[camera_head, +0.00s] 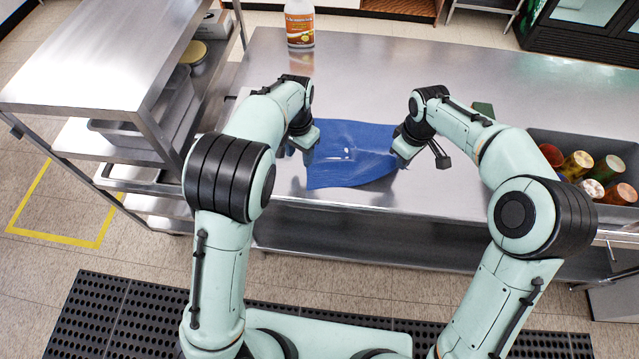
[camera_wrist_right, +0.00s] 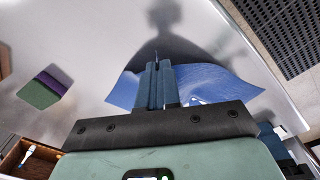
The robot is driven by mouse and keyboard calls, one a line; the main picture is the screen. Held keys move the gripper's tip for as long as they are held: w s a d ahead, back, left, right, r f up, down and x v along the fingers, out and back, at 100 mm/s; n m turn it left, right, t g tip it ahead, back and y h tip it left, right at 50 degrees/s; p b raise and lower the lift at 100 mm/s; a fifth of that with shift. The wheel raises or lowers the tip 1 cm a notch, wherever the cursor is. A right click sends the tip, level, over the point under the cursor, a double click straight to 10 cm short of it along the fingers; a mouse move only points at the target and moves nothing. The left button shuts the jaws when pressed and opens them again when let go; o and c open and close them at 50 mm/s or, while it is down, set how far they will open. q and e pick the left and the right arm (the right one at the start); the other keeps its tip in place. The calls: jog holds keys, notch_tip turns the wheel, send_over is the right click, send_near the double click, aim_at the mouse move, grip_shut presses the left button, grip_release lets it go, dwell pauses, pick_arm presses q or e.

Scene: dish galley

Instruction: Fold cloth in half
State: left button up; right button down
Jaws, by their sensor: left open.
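A blue cloth (camera_head: 345,160) lies on the steel counter between my two grippers, creased with shiny patches in its middle. It also shows behind my right fingers in the right wrist view (camera_wrist_right: 215,82). My left gripper (camera_head: 306,152) is open at the cloth's left edge; its fingertips are partly hidden. My right gripper (camera_head: 399,162) is at the cloth's right edge. In the wrist view its fingers (camera_wrist_right: 157,68) are closed together with a thin blue sliver between the tips, and the cloth draws up towards them. The exact pinch is hard to see.
A grey bin (camera_head: 545,139) with several cans stands on the right of the counter (camera_head: 400,65). A bottle with an orange label (camera_head: 300,25) stands at the back. A green and purple sponge (camera_wrist_right: 45,88) lies near the bin. A steel shelf rack (camera_head: 100,60) stands left.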

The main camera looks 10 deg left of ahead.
aim_at(312, 185)
pick_arm(q)
jog(key=n, duration=0.1)
jog(key=s+n, duration=0.1)
jog(key=n, duration=0.1)
jog(key=f+n, duration=0.1)
jog(key=n, duration=0.1)
jog(key=shift+s+d+g, duration=0.15)
jog(key=shift+s+g, duration=0.05)
jog(key=shift+g, duration=0.2)
jog(key=n, duration=0.3)
jog(key=shift+s, duration=0.3)
jog(key=n, duration=0.4)
jog(key=shift+s+d+n, duration=0.2)
jog(key=shift+s+n, duration=0.15)
jog(key=shift+n, duration=0.05)
jog(key=n, duration=0.5)
jog(key=shift+s+d+r, duration=0.15)
jog(key=shift+s+d, duration=0.05)
jog(key=shift+s, duration=0.1)
jog(key=n, duration=0.2)
jog(key=shift+s+d+r+n, duration=0.1)
jog(key=shift+d+r+n, duration=0.1)
jog(key=shift+n, duration=0.1)
notch_tip(312, 185, up, 4)
jog(key=d+n+t, duration=0.1)
jog(key=d+n, duration=0.1)
jog(key=n, duration=1.2)
jog(key=shift+d+f, duration=0.15)
jog(key=shift+f, duration=4.8)
